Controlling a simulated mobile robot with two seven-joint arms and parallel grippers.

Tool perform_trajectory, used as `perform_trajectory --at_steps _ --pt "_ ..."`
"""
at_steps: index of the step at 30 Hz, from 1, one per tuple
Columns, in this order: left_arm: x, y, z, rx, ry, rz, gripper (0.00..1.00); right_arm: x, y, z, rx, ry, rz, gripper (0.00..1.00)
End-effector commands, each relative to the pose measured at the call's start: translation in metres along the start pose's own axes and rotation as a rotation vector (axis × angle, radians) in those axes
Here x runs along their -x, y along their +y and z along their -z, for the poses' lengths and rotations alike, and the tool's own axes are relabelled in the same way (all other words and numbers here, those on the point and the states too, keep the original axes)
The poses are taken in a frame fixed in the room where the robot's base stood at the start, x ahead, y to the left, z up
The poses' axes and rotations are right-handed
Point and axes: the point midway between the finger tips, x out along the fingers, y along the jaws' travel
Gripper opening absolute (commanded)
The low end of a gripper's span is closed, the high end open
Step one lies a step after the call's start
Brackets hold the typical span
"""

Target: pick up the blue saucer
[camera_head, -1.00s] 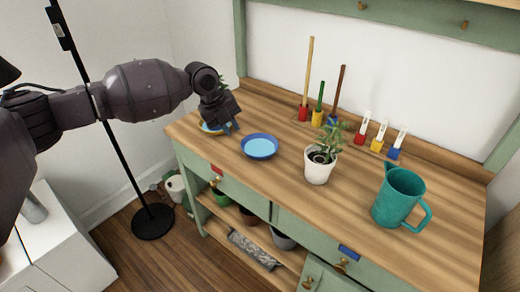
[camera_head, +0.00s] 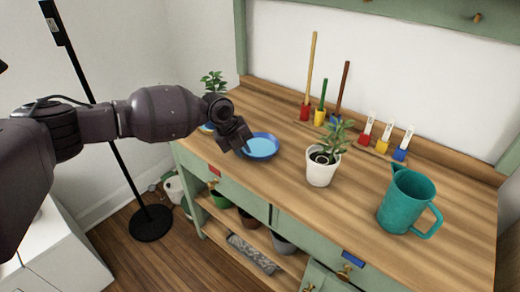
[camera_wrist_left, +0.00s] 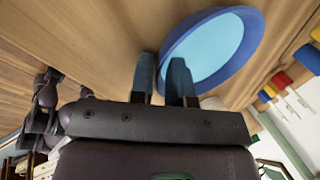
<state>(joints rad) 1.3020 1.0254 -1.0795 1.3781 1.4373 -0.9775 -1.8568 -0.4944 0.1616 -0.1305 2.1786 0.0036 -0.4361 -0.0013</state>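The blue saucer (camera_head: 262,150), a round dish with a dark blue rim and light blue inside, lies on the wooden workbench. It fills the upper middle of the left wrist view (camera_wrist_left: 215,45). My left gripper (camera_head: 243,150) is at the saucer's left edge. In the left wrist view its two fingers (camera_wrist_left: 162,80) are apart. One finger shows outside the rim and the other overlaps the saucer, with the near rim showing between them. I cannot tell whether they touch it. My right gripper is not in view.
A white potted plant (camera_head: 320,170) stands right of the saucer, with a teal pitcher (camera_head: 405,203) farther right. Another plant (camera_head: 213,83) is behind my left arm. Several coloured tools (camera_head: 321,116) stand along the back. The bench front edge is near.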

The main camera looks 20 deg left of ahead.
Motion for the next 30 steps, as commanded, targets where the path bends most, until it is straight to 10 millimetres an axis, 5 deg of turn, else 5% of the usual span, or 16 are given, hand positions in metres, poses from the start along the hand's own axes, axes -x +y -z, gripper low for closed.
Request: perform_trajectory --at_steps 4,8,20,30 --pt "0.002 -0.001 0.000 0.000 -0.002 0.001 0.17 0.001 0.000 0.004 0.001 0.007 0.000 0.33" --pt "0.002 -0.001 0.000 0.000 -0.002 0.001 0.00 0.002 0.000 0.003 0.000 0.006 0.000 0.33" --pt "0.004 -0.001 -0.001 0.000 -0.002 0.002 0.00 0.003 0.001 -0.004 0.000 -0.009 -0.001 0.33" --pt "0.058 -0.023 -0.001 -0.002 -0.009 0.009 0.00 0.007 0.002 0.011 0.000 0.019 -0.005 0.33"
